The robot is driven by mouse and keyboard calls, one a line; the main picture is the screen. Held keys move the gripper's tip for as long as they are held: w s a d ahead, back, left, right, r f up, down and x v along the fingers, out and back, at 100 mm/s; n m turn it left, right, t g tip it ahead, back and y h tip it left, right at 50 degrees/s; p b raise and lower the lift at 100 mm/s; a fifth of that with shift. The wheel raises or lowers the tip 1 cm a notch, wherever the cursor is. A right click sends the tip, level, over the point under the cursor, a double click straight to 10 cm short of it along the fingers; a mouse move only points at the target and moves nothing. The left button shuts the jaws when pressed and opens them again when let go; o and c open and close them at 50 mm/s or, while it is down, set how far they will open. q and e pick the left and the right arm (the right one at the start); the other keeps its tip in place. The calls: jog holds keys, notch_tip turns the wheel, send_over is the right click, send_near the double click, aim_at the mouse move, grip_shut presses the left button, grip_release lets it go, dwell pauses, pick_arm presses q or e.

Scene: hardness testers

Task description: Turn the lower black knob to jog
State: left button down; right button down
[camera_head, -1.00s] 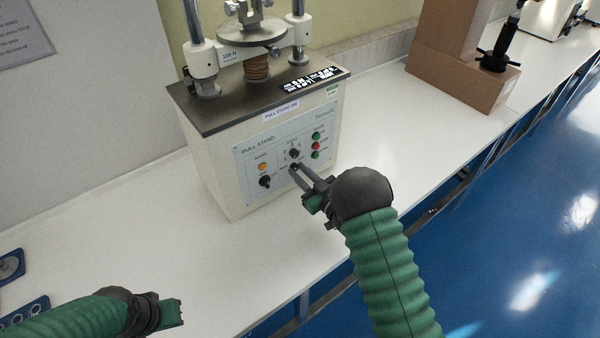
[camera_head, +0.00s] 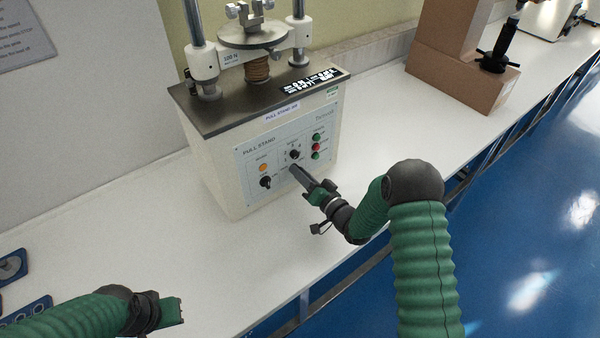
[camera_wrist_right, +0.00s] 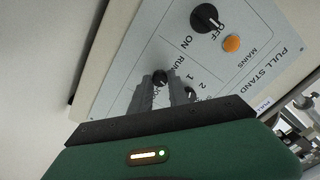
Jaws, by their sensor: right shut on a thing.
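The pull stand (camera_head: 232,172) has a control panel on its front. The lower black knob (camera_wrist_right: 160,77) shows in the right wrist view between my fingers, by the RUN label; its pointer is too small to read. My right gripper (camera_head: 295,169) is shut on this knob, and its fingers hide most of it in the head view. The upper black knob (camera_head: 294,154) is just above the fingertips. My left gripper (camera_head: 172,312) is low at the left over the table, away from the stand; its jaw opening is unclear.
The mains knob (camera_head: 265,182) and an orange lamp (camera_head: 263,167) are left of my right gripper. Green and red buttons (camera_head: 316,146) are at its right. A cardboard box (camera_head: 455,75) stands at the back right. The white table (camera_head: 385,110) is clear between.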

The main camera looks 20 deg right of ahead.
jog(key=shift+d+f+m+p, duration=0.1)
jog(key=shift+m+p, duration=0.2)
jog(key=shift+m, duration=1.5)
jog(key=shift+d+m+p, duration=0.1)
jog(key=shift+m+p, duration=0.15)
jog(key=shift+m, duration=1.55)
jog(key=c, duration=1.5)
grip_release()
jog(key=shift+o, duration=1.2)
jog(key=v, duration=1.6)
jog(key=shift+s+d+b, duration=0.15)
jog(key=shift+s+b, duration=0.15)
jog(key=shift+s, duration=0.05)
